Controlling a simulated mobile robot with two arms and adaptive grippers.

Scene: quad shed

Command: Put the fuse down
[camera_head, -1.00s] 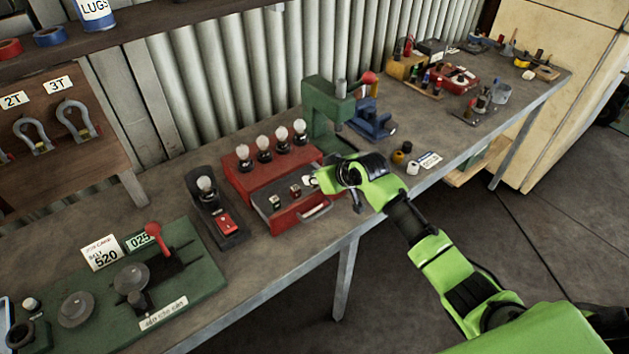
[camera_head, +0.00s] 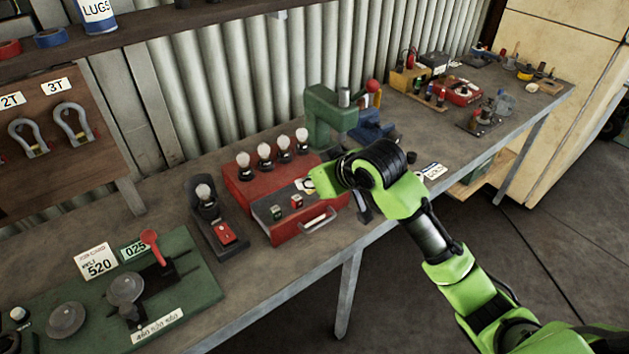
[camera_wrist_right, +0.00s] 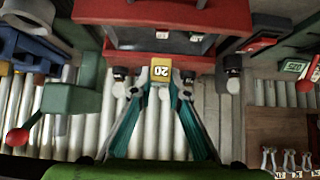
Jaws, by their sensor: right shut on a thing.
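A yellow fuse marked 20 (camera_wrist_right: 161,71) is between the fingertips of my right gripper (camera_wrist_right: 161,82) in the right wrist view. The gripper is shut on it. In the head view the wrist largely hides the fingers, and a small pale yellow patch, likely the fuse (camera_head: 309,185), shows at the right end of an open drawer (camera_head: 284,230). The drawer sticks out of a red box (camera_head: 237,181) and holds a green fuse (camera_head: 277,211) and a red fuse (camera_head: 297,202). I cannot tell whether the held fuse touches the drawer floor. My left gripper is not in view.
Several bulbs stand on the red box. A dark stand with a bulb (camera_head: 205,200) is left of it, and a green press (camera_head: 330,115) stands behind my right wrist. A green board (camera_head: 190,290) lies at front left. Bare bench (camera_head: 265,275) shows before the drawer.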

